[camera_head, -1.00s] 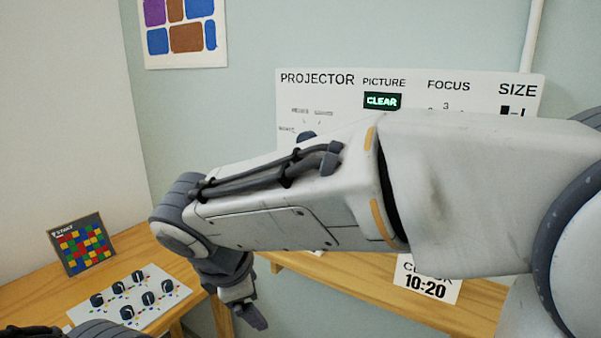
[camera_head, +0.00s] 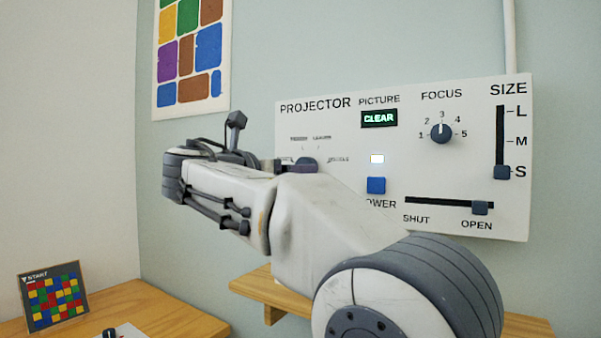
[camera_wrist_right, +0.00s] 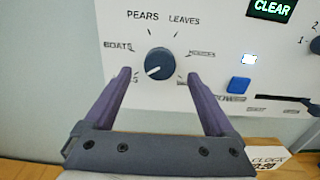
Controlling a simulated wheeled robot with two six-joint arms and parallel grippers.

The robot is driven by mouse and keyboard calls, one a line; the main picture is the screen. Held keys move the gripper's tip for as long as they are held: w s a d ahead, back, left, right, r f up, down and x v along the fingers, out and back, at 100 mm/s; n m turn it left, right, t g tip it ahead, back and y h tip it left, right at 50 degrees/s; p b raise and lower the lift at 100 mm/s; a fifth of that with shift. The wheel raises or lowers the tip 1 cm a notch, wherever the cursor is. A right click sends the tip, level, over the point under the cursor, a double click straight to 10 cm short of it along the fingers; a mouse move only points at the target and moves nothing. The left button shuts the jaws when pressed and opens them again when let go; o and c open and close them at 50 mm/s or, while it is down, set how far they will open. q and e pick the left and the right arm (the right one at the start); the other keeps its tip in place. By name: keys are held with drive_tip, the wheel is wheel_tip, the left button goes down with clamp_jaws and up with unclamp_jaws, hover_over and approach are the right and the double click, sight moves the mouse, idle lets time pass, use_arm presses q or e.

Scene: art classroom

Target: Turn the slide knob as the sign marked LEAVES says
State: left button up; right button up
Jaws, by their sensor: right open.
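The slide knob (camera_wrist_right: 160,63) is a dark round dial on the white projector panel (camera_head: 415,155). In the right wrist view its white mark points to the lower left. The sign LEAVES (camera_wrist_right: 184,20) is above it, slightly right, beside PEARS (camera_wrist_right: 142,15). BOATS (camera_wrist_right: 118,46) is at the left; the other labels are partly covered or hard to read. My right gripper (camera_wrist_right: 159,75) is open, with one finger on each side of the knob in the picture; contact cannot be told. In the head view the knob (camera_head: 306,164) shows above my right forearm, which hides most of the gripper. My left gripper is out of view.
The panel also carries the PICTURE display (camera_head: 379,118) reading CLEAR, a FOCUS dial (camera_head: 441,133), a SIZE slider (camera_head: 502,172) at S, a blue power button (camera_head: 376,185) and a slider (camera_head: 480,208) at OPEN. A wooden shelf (camera_head: 255,288) runs below.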

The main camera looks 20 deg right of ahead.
drive_tip(key=shift+x, duration=2.35)
drive_tip(key=shift+c, duration=0.2)
drive_tip(key=c, duration=1.3)
